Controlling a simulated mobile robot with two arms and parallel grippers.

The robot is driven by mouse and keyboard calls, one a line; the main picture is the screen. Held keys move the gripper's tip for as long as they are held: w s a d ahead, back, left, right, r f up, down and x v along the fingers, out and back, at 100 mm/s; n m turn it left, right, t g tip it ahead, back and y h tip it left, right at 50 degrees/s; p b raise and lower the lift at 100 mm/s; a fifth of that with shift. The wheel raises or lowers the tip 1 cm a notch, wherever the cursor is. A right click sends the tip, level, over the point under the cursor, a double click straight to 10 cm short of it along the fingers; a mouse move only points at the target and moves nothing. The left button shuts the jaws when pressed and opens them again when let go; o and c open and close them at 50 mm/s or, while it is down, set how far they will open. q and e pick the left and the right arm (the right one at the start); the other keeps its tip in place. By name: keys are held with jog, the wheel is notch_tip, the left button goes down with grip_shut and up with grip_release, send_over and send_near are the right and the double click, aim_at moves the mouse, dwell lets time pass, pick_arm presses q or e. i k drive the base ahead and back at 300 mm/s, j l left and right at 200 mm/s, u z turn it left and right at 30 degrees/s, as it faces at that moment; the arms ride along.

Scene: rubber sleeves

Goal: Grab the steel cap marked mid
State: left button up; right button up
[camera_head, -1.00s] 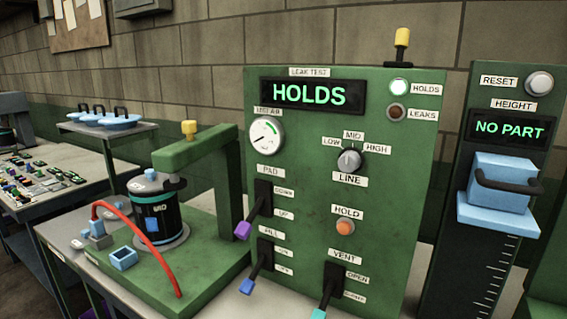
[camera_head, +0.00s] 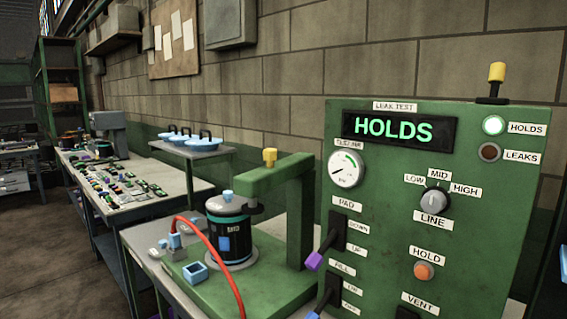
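Three light-blue lids with black handles sit in a row on a raised shelf (camera_head: 200,148) left of the test rig; the nearest lid (camera_head: 198,141) is at the right end. I cannot read marks on them or tell whether one is the steel cap marked mid. A black cylinder (camera_head: 230,238) with a blue patch and a small, unclear label stands upright on the green rig (camera_head: 292,215), below its arm. A light-blue knob (camera_head: 227,196) sits on the cylinder's top. Neither gripper is in view.
The leak test panel (camera_head: 385,220) reads HOLDS, with its HOLDS lamp (camera_head: 494,125) lit. A red hose (camera_head: 215,245) arches in front of the cylinder. A table (camera_head: 85,160) with many small parts stands further left. Floor at lower left is clear.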

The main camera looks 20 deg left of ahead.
aim_at(229, 202)
jog(key=j+u, duration=0.1)
jog(key=j, duration=0.3)
jog(key=i+j+u, duration=0.1)
jog(key=j, duration=0.3)
jog(key=i+j+u, duration=0.1)
jog(key=j, duration=0.35)
jog(key=i+j+u, duration=0.1)
jog(key=j, duration=0.3)
